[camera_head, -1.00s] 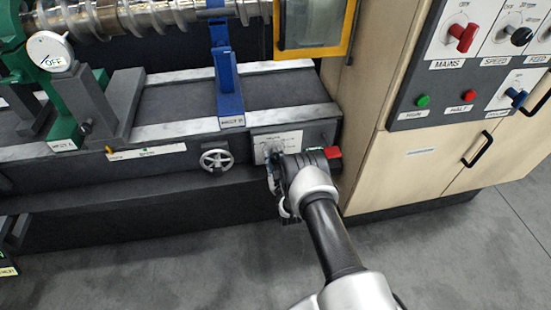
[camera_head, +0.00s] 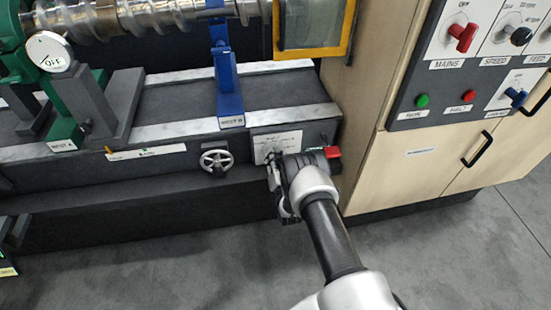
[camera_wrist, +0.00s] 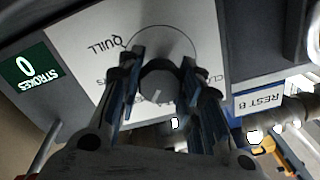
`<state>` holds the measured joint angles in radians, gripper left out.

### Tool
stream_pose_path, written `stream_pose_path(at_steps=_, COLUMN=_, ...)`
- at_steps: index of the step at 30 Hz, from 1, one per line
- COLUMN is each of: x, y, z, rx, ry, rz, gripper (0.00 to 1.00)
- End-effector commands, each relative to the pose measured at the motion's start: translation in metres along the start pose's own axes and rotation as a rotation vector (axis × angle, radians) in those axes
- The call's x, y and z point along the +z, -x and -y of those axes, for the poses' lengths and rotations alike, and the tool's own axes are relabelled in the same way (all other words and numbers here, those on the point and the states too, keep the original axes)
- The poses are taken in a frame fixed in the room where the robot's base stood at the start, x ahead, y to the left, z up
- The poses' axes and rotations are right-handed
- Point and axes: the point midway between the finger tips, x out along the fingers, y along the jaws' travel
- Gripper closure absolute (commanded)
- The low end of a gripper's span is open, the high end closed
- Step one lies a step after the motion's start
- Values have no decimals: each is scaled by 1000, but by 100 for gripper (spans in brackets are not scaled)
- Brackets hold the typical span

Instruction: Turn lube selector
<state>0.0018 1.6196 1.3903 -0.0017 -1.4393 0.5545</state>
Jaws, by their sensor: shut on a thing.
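The lube selector (camera_wrist: 158,82) is a grey round knob on a white plate (camera_wrist: 85,55) with a circle line around it. The word QUILL reads at its left, and a partly hidden label starting with CL is at its right. My gripper (camera_wrist: 160,75) has one blue-and-black finger on each side of the knob and is shut on it. In the head view my gripper (camera_head: 273,163) reaches the white selector plate (camera_head: 279,143) on the machine's front and hides most of the knob.
A handwheel (camera_head: 216,160) is left of the plate, and a red part (camera_head: 332,152) is close at its right. A green STROKES counter (camera_wrist: 32,74) reads 0. The blue REST B stand (camera_head: 228,85) rises behind. The cabinet (camera_head: 415,150) stands to the right.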

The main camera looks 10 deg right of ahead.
Motion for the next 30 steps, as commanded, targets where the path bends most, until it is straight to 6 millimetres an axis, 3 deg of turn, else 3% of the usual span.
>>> stream_pose_path(at_steps=30, x=1, y=1, z=-1, rx=2, ry=-965, rz=1, gripper=91)
